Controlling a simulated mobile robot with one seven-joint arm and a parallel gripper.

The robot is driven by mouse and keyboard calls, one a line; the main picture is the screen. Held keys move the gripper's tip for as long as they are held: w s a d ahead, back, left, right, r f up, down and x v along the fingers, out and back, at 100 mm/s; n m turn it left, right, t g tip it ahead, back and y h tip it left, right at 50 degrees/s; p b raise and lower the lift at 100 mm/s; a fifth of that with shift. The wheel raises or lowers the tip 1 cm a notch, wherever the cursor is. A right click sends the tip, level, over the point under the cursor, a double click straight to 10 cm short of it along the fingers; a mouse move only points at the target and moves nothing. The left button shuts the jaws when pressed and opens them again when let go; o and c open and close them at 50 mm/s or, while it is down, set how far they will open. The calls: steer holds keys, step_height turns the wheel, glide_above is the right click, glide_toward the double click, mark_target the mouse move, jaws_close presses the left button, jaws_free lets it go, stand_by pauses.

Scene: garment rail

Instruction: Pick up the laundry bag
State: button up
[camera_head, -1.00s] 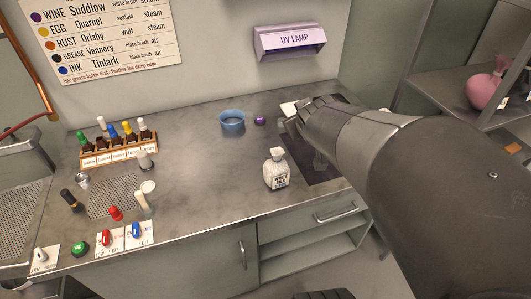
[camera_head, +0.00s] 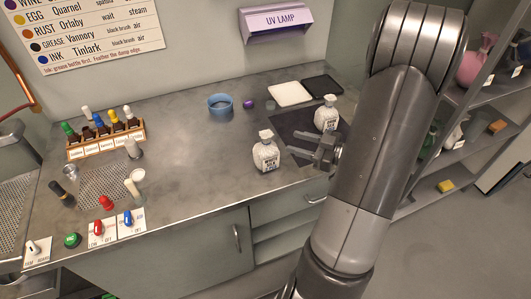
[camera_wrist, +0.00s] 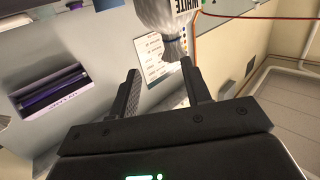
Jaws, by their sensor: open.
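Two white, printed, bag-like items with gathered tops stand on the counter. One (camera_head: 266,153) is near the front middle, and the other (camera_head: 326,114) is on the dark mat behind my gripper. A pink tied bag (camera_head: 472,62) sits on the right shelf. I cannot tell which one is the laundry bag. My gripper (camera_head: 303,147) is open and empty, between the two white items and apart from the nearer one. In the wrist view my gripper (camera_wrist: 160,72) has a white item (camera_wrist: 172,20) with "WHITE" on it just beyond its fingers, partly cut off.
A blue bowl (camera_head: 220,104), a purple cap (camera_head: 248,103), a white pad (camera_head: 290,94) and a black pad (camera_head: 322,86) lie behind. A bottle rack (camera_head: 106,137) and switches are at left. A UV lamp (camera_head: 275,19) hangs on the wall. The counter's middle is clear.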

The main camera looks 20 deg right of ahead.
mark_target(266, 138)
steer(key=shift+y, duration=0.7)
steer(key=x, duration=0.6)
steer(key=s+a+x, duration=0.1)
steer(key=x, duration=0.2)
steer(key=shift+w+a+f, duration=0.15)
steer(key=shift+w+a, duration=0.05)
steer(key=shift+w, duration=0.05)
steer(key=shift+c, duration=0.4)
jaws_close()
